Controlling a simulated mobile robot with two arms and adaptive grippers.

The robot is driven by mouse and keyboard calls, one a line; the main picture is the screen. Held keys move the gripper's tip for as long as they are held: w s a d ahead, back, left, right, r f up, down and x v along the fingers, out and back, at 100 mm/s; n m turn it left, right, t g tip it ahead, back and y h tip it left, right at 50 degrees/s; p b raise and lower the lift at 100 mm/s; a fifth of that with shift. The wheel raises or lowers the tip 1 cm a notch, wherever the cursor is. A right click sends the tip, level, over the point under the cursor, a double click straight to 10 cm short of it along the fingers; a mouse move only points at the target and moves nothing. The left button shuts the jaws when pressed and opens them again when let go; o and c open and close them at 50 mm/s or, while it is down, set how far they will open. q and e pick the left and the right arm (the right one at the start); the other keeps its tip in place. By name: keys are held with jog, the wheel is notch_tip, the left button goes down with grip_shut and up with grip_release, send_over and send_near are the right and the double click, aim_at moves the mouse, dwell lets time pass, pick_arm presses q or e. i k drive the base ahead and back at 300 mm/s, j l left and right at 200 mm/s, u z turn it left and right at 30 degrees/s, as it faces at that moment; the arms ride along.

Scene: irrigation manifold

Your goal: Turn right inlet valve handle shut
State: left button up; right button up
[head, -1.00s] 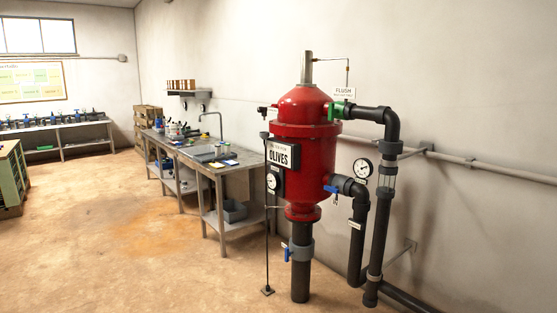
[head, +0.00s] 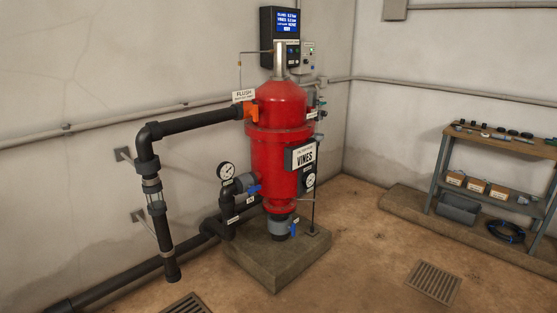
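A red filter tank (head: 270,155) labelled "VINES" stands on a concrete plinth (head: 280,255). A blue valve handle (head: 254,190) sits on the grey valve at the tank's lower left side, where a black pipe joins. A second blue handle (head: 293,230) is on the valve at the tank's bottom outlet. The small tags by the valves are too small to read, so I cannot tell which is the inlet or the exact handle angles. An orange valve fitting (head: 251,113) is at the upper left, beside a "FLUSH" sign (head: 243,96). Neither of my grippers is in view.
A black pipe (head: 200,123) runs left from the tank and turns down along the wall. Floor drains (head: 434,281) lie in front. A shelf rack (head: 500,138) stands at right. Open floor (head: 365,245) lies between tank and rack.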

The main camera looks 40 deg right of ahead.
aim_at(252, 189)
jog(key=z, duration=1.3)
jog(key=i+u, duration=0.2)
jog(key=u, duration=0.2)
jog(key=i+l+u, duration=0.15)
jog(key=u, duration=0.25)
